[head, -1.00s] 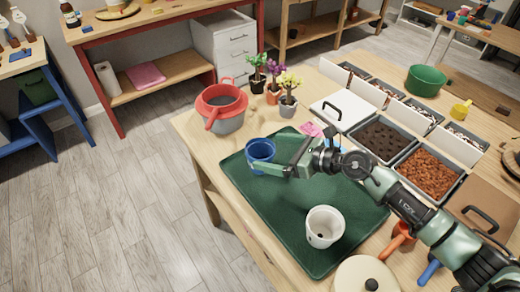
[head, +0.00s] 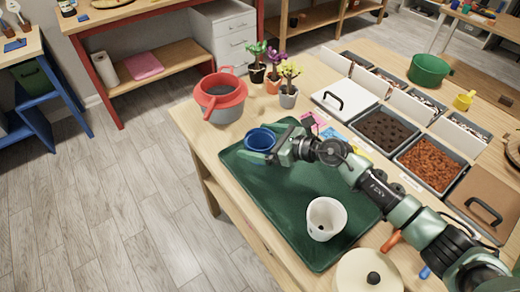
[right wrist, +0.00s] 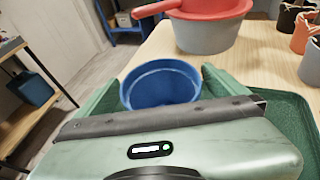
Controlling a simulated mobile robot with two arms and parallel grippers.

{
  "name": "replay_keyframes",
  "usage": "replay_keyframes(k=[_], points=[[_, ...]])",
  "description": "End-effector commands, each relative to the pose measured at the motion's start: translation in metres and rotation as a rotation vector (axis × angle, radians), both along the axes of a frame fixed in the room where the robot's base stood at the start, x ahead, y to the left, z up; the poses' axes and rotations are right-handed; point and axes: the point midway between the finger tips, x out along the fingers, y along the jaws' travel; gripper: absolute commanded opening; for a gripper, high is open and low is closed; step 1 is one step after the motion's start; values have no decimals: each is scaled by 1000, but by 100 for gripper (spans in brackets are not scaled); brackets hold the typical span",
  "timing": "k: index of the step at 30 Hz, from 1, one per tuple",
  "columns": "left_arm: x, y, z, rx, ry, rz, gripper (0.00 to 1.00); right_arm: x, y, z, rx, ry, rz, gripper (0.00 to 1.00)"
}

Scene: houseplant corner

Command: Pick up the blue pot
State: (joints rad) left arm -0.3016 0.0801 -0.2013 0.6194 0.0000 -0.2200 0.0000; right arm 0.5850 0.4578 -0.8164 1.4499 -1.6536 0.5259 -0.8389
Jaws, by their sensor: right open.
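The blue pot (head: 260,140) stands upright at the far left corner of the green mat (head: 300,215). In the right wrist view the blue pot (right wrist: 161,84) is straight ahead, between the two green fingers. My right gripper (head: 276,142) is open around the pot's near side; the wrist view (right wrist: 160,92) shows a finger on each side of it. I cannot tell whether either finger touches it. The pot's lower part is hidden by my gripper. My left gripper is not in view.
A white pot (head: 326,218) stands on the mat nearer me. A grey bucket with a red rim (head: 221,98) stands just beyond the mat. Soil trays (head: 383,131) line the right side. The mat's middle is clear.

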Motion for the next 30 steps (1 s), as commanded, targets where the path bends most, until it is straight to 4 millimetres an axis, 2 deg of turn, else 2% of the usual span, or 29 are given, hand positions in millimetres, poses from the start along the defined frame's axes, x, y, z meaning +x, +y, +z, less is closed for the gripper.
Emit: replay_keyframes(k=[5, 13, 14, 18, 20, 30], points=[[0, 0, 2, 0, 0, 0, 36, 11, 18, -7, 2, 0, 0, 100], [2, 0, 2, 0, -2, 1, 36, 13, 20, -9, 0, -1, 0, 100], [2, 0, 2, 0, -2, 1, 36, 13, 20, -9, 0, -1, 0, 94], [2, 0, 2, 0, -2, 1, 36, 12, 20, -9, 0, 0, 0, 56], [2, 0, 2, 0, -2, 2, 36, 12, 20, -9, 0, 0, 0, 39], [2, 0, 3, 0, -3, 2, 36, 13, 20, -4, 0, -1, 0, 39]])
